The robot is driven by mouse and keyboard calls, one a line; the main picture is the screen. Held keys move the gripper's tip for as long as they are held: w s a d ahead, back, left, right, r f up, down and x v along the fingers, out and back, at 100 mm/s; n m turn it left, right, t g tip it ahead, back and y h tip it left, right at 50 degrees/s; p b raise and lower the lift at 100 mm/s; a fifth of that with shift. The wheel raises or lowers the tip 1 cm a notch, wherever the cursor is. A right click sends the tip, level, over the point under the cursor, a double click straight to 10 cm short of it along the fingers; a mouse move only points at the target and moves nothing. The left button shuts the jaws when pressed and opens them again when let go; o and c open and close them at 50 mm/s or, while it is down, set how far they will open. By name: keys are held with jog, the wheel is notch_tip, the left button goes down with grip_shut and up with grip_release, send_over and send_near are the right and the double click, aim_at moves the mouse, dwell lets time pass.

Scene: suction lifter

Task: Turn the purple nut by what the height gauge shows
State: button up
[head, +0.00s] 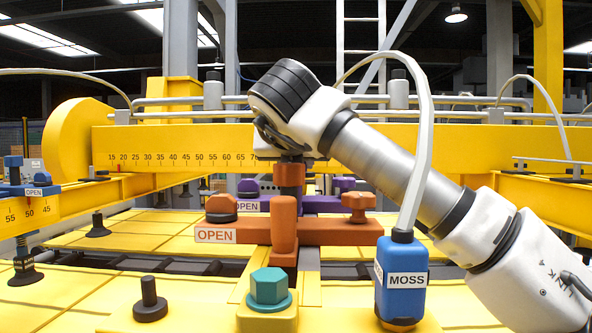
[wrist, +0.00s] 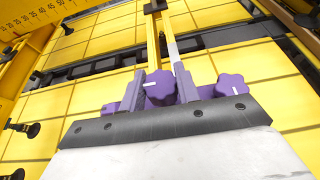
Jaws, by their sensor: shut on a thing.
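In the wrist view my gripper (wrist: 164,78) has its two fingers on either side of a purple lobed nut (wrist: 160,90) with a white mark, and is shut on it. A second purple lobed knob (wrist: 232,85), also with a white mark, stands just right of the fingers. In the head view my arm reaches down behind an orange post, which hides the fingertips and the held nut. A purple knob (head: 343,186) shows to the right there. A numbered scale (head: 180,158) runs along the yellow beam; I cannot tell which marking is the height gauge.
An orange carriage (head: 330,232) labelled OPEN, with its own knob (head: 358,203), stands in front of my gripper. A teal hex nut (head: 269,287) and a blue block labelled MOSS (head: 400,280) stand nearer. Yellow panels (head: 70,295) with dark suction cups lie around.

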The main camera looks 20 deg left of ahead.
jog(key=shift+r+m+h+p, duration=0.15)
jog(key=shift+m+h+p, duration=0.2)
jog(key=shift+m+h, duration=0.75)
jog(key=o, duration=1)
jog(key=shift+s, duration=0.1)
jog(key=p+v, duration=0.2)
jog(key=v, duration=1.1)
jog(key=shift+s+a, duration=0.2)
jog(key=shift+s, duration=0.1)
